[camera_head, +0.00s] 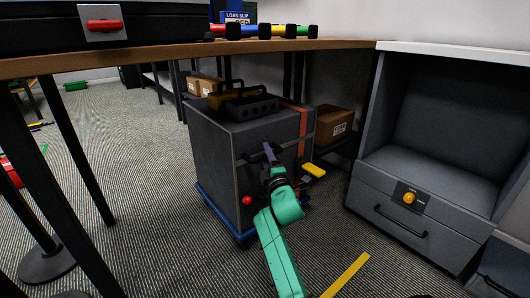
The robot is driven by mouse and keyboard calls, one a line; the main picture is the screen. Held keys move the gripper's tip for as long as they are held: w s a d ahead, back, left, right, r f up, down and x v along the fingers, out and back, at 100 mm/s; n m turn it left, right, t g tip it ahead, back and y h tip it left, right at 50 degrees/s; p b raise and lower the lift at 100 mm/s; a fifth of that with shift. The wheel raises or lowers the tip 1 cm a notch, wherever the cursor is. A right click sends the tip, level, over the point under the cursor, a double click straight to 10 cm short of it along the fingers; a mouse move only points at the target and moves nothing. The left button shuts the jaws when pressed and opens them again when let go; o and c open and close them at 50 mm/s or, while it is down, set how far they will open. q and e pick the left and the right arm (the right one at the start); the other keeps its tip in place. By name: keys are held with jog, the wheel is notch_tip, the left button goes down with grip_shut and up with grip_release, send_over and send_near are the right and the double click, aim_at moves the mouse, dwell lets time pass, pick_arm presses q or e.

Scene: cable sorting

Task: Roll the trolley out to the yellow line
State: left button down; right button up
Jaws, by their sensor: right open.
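The trolley (215,160) is a dark grey box on a blue base, standing under the wooden desk. An orange strap (302,130) runs over its right part, and a dark bar crosses the upper part of its near face. My right gripper (270,154) is open at that bar, on a teal arm reaching up from the bottom. I cannot tell whether its fingers are around the bar or only in front of it. The yellow line (346,276) lies on the carpet at the bottom, to the right of my arm. My left gripper is out of view.
A black tool tray (249,107) rests on the trolley. A cardboard box (334,122) stands behind it on the right. A grey drawer cabinet (390,215) bounds the right side. Dark desk legs (77,150) stand at the left. Carpet in front of the trolley looks clear.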

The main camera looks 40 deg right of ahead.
jog(key=shift+s, duration=0.1)
grip_shut()
dwell(1.2)
